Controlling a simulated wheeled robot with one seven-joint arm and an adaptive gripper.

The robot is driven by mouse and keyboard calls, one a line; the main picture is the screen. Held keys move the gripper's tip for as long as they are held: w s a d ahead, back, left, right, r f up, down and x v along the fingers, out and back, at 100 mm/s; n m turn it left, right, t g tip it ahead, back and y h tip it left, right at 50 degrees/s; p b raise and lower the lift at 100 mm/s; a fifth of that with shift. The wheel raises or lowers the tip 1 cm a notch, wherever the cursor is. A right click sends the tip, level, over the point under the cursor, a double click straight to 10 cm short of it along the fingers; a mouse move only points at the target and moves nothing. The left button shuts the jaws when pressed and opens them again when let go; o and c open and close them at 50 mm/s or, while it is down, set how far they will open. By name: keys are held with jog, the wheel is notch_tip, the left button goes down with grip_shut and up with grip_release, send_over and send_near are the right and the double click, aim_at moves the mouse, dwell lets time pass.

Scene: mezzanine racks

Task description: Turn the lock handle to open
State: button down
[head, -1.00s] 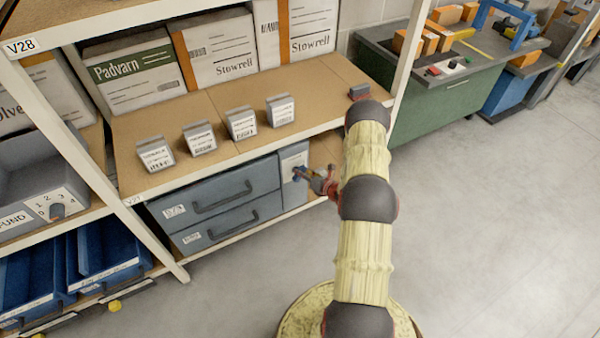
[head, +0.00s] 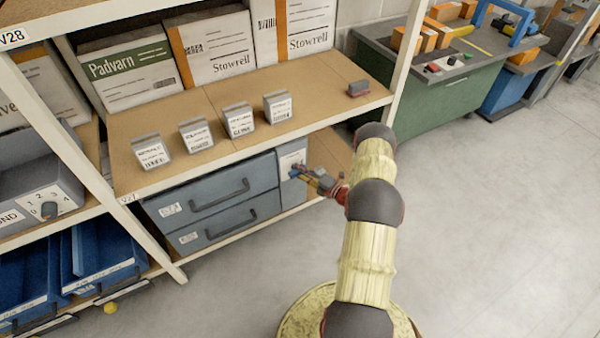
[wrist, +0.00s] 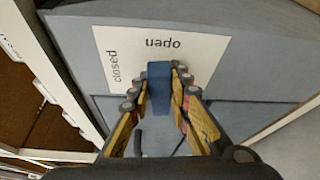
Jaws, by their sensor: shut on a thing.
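The lock handle is a blue bar (wrist: 158,88) in the wrist view, in front of a white label (wrist: 205,50) on a grey-blue panel. The label reads "open" above the bar and "closed" to its left; "open" appears upside down. The bar runs up and down in the picture, its upper end just below "open". My gripper (wrist: 160,90) is shut on the bar, one finger on each side. In the head view my gripper (head: 305,175) is at the narrow grey lock panel (head: 291,160) right of the drawers. The handle's pivot is hidden.
Two grey-blue drawers (head: 215,222) with dark pulls are left of the lock. A wooden shelf (head: 180,110) with several small labelled boxes is above. A white rack post (head: 408,70) stands close to my arm. The floor at right is clear.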

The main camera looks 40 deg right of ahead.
jog(key=shift+d+f+m+t, duration=0.1)
jog(key=shift+m+t, duration=0.2)
jog(key=shift+m, duration=0.3)
jog(key=c, duration=1.7)
grip_release()
jog(key=shift+o, duration=0.3)
jog(key=s+d, duration=0.1)
jog(key=s, duration=1)
jog(key=shift+s+d, duration=0.4)
